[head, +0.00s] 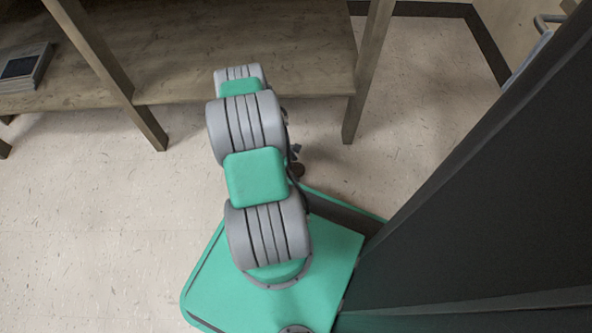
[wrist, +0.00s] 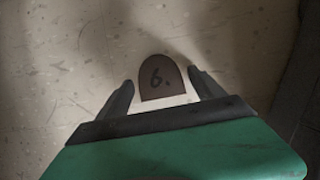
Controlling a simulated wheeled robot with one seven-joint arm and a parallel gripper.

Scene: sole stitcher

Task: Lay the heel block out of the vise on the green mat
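A dark brown, D-shaped heel block (wrist: 162,78) with a handwritten "6" on its face sits between the fingertips of my gripper (wrist: 161,80) in the wrist view. The fingers reach its two sides, and pale floor shows behind it, so it appears held in the air. In the head view, my gripper is mostly hidden behind my arm, and a small brown patch that looks like the heel block (head: 297,170) shows just right of the arm. Neither the vise nor the green mat is in view.
A wooden table or shelf unit (head: 250,45) stands at the top, with legs reaching the floor and a book-like item (head: 25,66) on its left part. Pale floor (head: 90,220) is clear at the left. A wall with a dark skirting (head: 485,45) is at the top right.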

